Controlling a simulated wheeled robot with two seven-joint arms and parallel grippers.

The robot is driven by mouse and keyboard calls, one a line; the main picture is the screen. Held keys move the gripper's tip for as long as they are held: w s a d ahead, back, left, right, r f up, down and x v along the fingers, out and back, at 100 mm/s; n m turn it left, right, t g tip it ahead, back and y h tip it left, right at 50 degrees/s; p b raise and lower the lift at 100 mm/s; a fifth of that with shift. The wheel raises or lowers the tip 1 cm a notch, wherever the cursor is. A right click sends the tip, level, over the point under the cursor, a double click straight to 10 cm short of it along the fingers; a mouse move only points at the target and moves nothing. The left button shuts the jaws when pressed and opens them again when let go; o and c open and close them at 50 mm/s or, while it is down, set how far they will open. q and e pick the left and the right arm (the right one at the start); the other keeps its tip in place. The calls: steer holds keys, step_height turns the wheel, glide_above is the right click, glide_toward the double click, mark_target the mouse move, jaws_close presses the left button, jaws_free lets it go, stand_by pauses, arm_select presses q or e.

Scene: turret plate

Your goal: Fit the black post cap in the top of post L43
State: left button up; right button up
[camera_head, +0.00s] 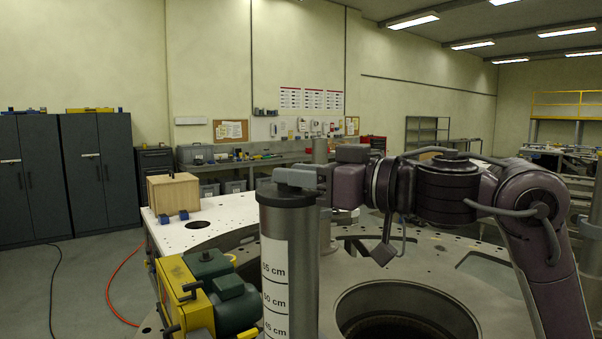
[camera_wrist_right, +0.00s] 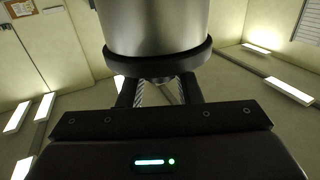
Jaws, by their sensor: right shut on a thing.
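A steel post (camera_head: 303,265) with a white scale label reading 55, 50 and 45 cm stands upright in the front middle of the head view. No L43 mark is readable on it. The black post cap (camera_head: 285,196) shows as a dark rim at the post's top. My right gripper (camera_head: 298,180) is above the post top, shut on the upper part of the cap. In the right wrist view, which is upside down, the cap's dark rim (camera_wrist_right: 160,60) lies against the end of the steel post (camera_wrist_right: 155,22). Whether it is fully seated cannot be told. My left gripper is out of view.
A yellow and green machine unit (camera_head: 205,290) stands left of the post. The round plate (camera_head: 470,265) has a large round opening (camera_head: 405,312) at right. Another steel post (camera_head: 321,150) stands behind. A wooden box (camera_head: 173,193) sits on the white plate section (camera_head: 225,210).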

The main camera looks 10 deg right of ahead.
steer(key=o, duration=0.8)
steer(key=shift+b+v, duration=1.5)
steer(key=shift+v, duration=4)
